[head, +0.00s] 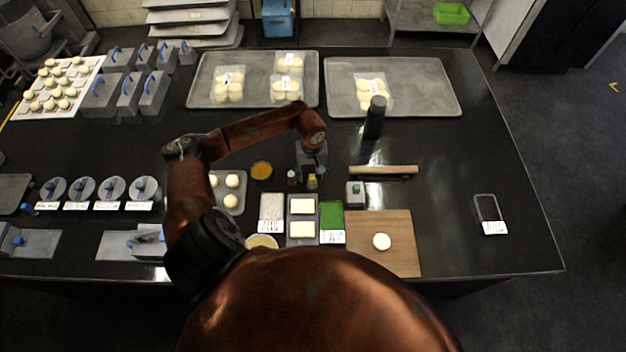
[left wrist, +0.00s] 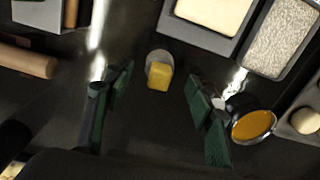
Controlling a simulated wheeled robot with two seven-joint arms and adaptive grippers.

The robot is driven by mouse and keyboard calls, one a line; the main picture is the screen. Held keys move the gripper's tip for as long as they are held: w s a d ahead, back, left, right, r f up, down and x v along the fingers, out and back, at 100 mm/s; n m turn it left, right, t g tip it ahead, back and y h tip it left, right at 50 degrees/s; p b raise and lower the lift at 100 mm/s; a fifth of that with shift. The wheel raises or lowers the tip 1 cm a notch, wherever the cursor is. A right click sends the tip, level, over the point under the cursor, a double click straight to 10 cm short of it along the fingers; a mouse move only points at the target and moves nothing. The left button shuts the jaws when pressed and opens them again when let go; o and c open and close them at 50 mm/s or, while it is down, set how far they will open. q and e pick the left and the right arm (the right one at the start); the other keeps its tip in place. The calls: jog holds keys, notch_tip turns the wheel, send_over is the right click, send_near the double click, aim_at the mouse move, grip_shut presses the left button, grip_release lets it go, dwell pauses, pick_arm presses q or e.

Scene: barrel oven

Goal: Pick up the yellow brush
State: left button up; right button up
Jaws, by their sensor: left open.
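The yellow brush (left wrist: 159,77) stands between the spread fingers of my left gripper (left wrist: 160,88) in the left wrist view. Its yellow part shows beside a pale round part; the fingers do not touch it. In the head view the yellow brush (head: 312,182) is a small yellow spot just below my left gripper (head: 312,168), among small bottles near the middle of the black table. My left gripper is open and empty. The brush's lower part is hard to make out. My right gripper is not in view.
A bowl of orange-yellow liquid (head: 261,170) stands left of the gripper. Trays with butter (head: 302,229) and green filling (head: 331,215) lie nearer. A rolling pin (head: 384,170) and a dark upright grinder (head: 375,117) are to the right. The table's right side is mostly clear.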

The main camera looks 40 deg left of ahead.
aim_at(312, 176)
pick_arm(q)
notch_tip(312, 176, down, 3)
jog(key=shift+d+f, duration=0.1)
jog(key=shift+f, duration=0.1)
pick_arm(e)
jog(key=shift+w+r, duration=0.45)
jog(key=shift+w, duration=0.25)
pick_arm(q)
jog(key=c, duration=1.2)
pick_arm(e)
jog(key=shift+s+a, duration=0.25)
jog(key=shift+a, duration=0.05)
pick_arm(q)
jog(key=shift+r, duration=0.1)
